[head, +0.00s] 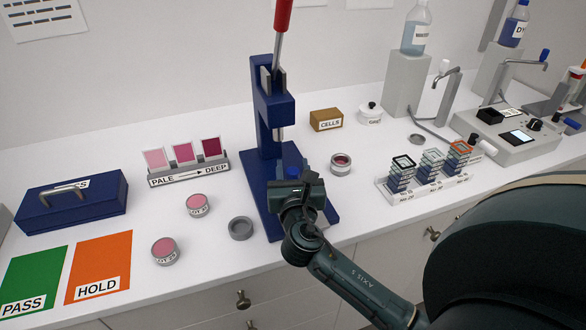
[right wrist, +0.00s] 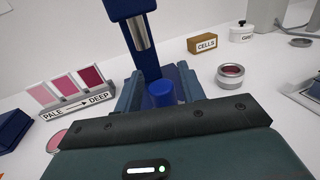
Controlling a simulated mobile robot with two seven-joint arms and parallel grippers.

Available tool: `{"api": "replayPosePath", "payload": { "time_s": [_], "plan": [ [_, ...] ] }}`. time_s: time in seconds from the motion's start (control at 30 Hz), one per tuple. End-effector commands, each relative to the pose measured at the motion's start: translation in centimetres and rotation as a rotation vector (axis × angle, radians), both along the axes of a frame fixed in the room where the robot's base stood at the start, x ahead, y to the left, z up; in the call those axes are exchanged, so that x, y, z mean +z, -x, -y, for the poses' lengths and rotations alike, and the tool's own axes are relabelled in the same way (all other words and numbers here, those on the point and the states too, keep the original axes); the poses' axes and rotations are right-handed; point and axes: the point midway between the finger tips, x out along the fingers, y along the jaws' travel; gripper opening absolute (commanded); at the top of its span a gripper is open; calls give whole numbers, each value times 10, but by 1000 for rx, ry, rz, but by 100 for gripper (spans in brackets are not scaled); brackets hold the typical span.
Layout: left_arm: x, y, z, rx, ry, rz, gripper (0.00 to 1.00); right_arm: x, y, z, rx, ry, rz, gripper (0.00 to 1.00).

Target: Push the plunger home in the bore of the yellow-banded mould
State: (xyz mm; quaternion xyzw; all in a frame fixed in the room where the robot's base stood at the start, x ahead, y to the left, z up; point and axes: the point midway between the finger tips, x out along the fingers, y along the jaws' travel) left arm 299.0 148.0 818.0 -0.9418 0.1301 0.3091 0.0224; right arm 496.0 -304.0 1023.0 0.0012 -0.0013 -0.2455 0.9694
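A blue round piece (right wrist: 161,94), which looks like the plunger's head, stands between the two fingers of my right gripper (right wrist: 160,92). The fingers appear to press on its sides. In the head view the blue piece (head: 292,173) shows just behind my right gripper (head: 300,188), over the blue base of the press (head: 330,213). The press's steel ram (right wrist: 139,33) is above and behind it, apart from it. No yellow band shows; the mould and its bore are hidden by my gripper. My left gripper is not in view.
A grey open cup (head: 240,228) and pink-filled jars (head: 197,205) (head: 165,250) stand left of the press. Another jar (head: 341,164) stands right of it. A rack of stacked cells (head: 425,180) is farther right. The red press lever (head: 284,15) is up.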

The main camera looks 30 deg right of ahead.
Motion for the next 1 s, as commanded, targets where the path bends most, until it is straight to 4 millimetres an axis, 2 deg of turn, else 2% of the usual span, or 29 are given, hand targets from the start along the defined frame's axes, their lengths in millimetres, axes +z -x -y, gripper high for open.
{"api": "replayPosePath", "payload": {
  "time_s": [0.13, 0.47, 0.53, 0.57, 0.6, 0.63, 1.0],
  "plan": [
    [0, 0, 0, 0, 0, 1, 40, -3, 0, 0, 1, -2, -6, 51],
    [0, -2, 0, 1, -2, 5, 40, -5, 1, -1, 1, -3, -10, 51],
    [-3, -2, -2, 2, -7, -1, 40, -5, 1, -1, 1, -3, -11, 51],
    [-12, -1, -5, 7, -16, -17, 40, -5, 1, -1, 1, -3, -11, 51],
    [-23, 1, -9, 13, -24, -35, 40, -7, 7, -4, 3, -4, -12, 51],
    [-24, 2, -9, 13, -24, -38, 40, -8, 13, -8, 4, -5, -12, 51],
    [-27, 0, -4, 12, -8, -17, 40, -5, 89, -48, 2, -4, -7, 51]
  ]
}}
